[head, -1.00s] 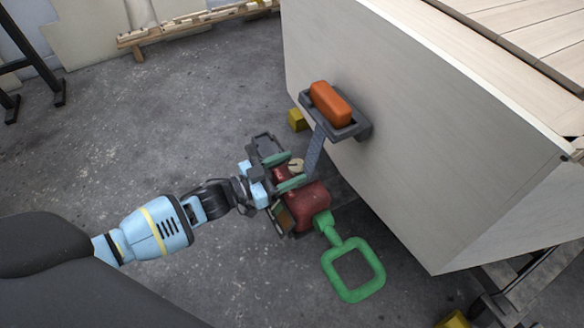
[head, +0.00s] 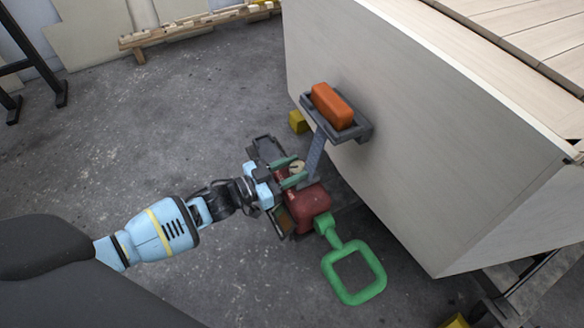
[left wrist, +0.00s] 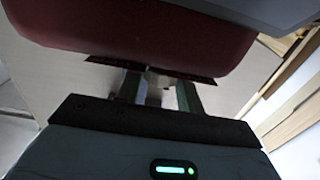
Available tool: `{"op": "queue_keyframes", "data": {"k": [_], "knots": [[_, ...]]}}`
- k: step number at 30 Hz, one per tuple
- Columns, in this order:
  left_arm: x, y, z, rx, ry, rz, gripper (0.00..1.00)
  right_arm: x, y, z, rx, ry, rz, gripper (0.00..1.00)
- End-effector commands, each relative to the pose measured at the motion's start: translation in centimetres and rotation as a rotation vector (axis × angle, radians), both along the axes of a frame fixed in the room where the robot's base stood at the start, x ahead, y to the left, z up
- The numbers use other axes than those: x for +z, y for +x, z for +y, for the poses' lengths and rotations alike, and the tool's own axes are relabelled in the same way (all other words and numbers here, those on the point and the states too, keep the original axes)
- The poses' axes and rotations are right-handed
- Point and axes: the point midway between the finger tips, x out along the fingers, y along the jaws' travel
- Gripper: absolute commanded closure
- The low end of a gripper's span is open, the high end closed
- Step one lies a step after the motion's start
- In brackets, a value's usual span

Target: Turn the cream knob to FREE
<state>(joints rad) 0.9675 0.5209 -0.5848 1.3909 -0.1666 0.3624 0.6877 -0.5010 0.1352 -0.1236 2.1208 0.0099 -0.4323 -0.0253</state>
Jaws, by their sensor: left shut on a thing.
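The cream knob (head: 297,168) sits on a dark red device (head: 309,205) mounted beside the plywood hull. My left gripper (head: 290,171) reaches it from the left in the head view, and its two green-tipped fingers are shut on the knob. In the left wrist view, the fingers (left wrist: 160,92) close around a small pale part of the knob (left wrist: 153,96), under the dark red body (left wrist: 150,55). The knob is partly hidden by the fingers. No FREE marking is readable, so I cannot tell which setting the knob points to. My right gripper is out of view.
A green square-ring handle (head: 355,276) sticks out from the device's front end. A grey bracket tray (head: 350,133) on the hull wall (head: 420,150) holds an orange block (head: 332,105). A yellow block (head: 298,122) lies behind.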

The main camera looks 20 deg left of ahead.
Motion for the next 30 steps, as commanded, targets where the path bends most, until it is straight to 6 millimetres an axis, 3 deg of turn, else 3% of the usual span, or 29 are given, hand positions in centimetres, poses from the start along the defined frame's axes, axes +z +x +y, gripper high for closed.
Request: {"op": "queue_keyframes", "data": {"k": [15, 30], "knots": [[0.1, -0.4, -0.6, 0.29, -0.009, 0.005, 0.86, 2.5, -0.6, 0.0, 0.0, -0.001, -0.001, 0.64], [-0.1, -0.4, -0.9, 0.553, -0.004, 0.005, 0.86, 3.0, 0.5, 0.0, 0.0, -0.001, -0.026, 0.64]]}}
